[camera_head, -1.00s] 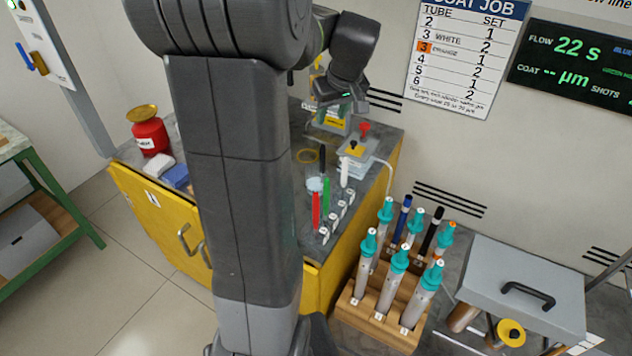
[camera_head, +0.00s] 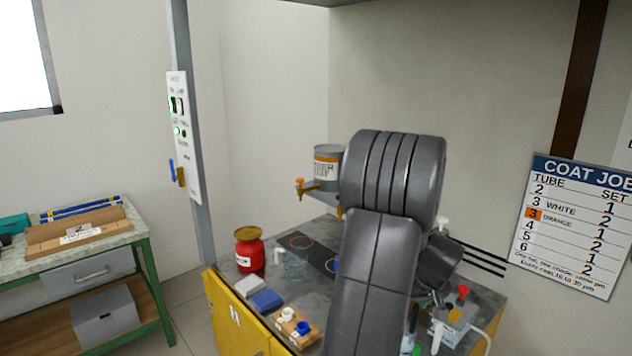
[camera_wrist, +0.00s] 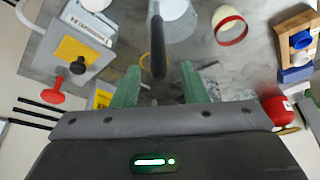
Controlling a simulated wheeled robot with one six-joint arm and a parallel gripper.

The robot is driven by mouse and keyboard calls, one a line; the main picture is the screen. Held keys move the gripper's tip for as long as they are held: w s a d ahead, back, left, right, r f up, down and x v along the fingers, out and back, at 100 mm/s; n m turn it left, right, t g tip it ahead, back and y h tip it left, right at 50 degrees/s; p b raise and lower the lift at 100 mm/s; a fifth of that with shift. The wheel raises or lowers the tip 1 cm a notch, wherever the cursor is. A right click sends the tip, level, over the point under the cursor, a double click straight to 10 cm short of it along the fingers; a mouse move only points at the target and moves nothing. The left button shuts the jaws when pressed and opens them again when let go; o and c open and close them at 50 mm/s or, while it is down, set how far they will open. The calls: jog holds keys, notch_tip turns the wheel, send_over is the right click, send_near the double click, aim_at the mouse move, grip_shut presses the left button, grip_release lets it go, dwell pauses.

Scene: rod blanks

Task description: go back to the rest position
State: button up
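My gripper (camera_wrist: 160,88) shows in the wrist view with its two green fingers apart. The gap between them looks empty. A dark slender rod-shaped thing (camera_wrist: 158,45) shows in line with the gap; it touches neither finger, and I cannot tell what it is. In the head view my arm rises in front of the yellow cabinet's worktop (camera_head: 480,292). My dark wrist shows just right of the arm link there, and the fingers are hidden.
The worktop also holds a red can (camera_head: 249,250), a blue pad (camera_head: 266,300) and a wooden block with caps (camera_head: 296,327). A metal can with a tap (camera_head: 327,168) stands behind. A green-framed bench (camera_head: 150,262) is at left.

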jog(key=shift+r+p, duration=0.95)
jog(key=shift+r, duration=0.8)
jog(key=shift+f, duration=0.1)
